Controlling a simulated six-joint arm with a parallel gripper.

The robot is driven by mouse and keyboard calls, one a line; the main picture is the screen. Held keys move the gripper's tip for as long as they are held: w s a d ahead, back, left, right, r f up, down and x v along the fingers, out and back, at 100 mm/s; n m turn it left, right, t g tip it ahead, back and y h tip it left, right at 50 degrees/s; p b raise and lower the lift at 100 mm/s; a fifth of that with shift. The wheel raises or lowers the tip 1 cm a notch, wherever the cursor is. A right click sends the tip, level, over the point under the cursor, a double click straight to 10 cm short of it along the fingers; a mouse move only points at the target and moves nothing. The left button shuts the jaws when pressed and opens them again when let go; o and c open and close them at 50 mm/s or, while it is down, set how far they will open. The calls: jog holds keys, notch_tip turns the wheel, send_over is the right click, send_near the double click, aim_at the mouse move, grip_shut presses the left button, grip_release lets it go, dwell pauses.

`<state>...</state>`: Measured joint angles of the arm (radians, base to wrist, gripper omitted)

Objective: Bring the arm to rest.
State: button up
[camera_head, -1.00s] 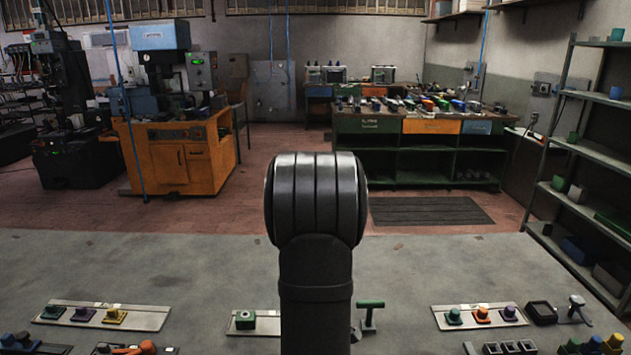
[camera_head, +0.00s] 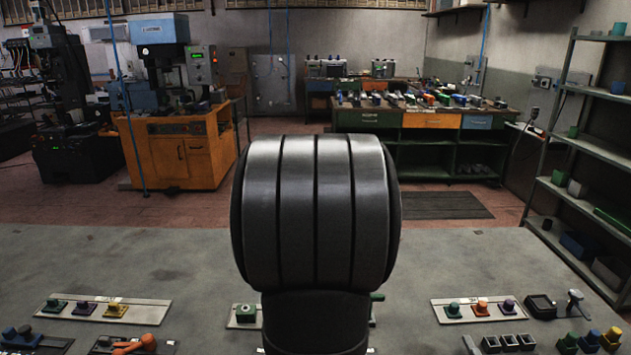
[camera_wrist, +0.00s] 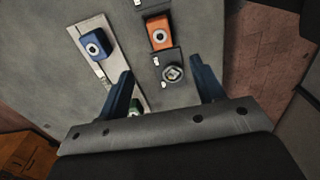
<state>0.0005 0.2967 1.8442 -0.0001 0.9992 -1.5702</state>
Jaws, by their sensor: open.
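My gripper (camera_wrist: 162,72) shows in the wrist view with its two dark blue fingers spread apart and nothing held between them. It is above the grey table (camera_wrist: 40,60). Beyond the fingertips are a blue block (camera_wrist: 95,43) with a pale ring on a light plate, and an orange block (camera_wrist: 159,32) on a dark plate. A round grey part (camera_wrist: 173,73) shows between the fingers. A green piece (camera_wrist: 134,107) is partly hidden by the left finger. In the head view my arm link fills the middle and my gripper is not seen.
A plate with several coloured knobs (camera_head: 116,311) lies at left, another (camera_head: 480,310) at right. A green block (camera_head: 245,313) is beside my arm. Black square parts (camera_head: 508,342) lie front right. The table's far half (camera_head: 120,255) is bare. Shelves (camera_head: 585,190) stand right.

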notch_tip(320, 180, down, 15)
jog(key=shift+r, duration=0.2)
notch_tip(320, 180, up, 6)
jog(key=shift+f, duration=0.1)
jog(key=w+r, duration=0.3)
jog(key=w, duration=0.2)
jog(key=shift+w+d, duration=0.25)
jog(key=shift+d, duration=0.15)
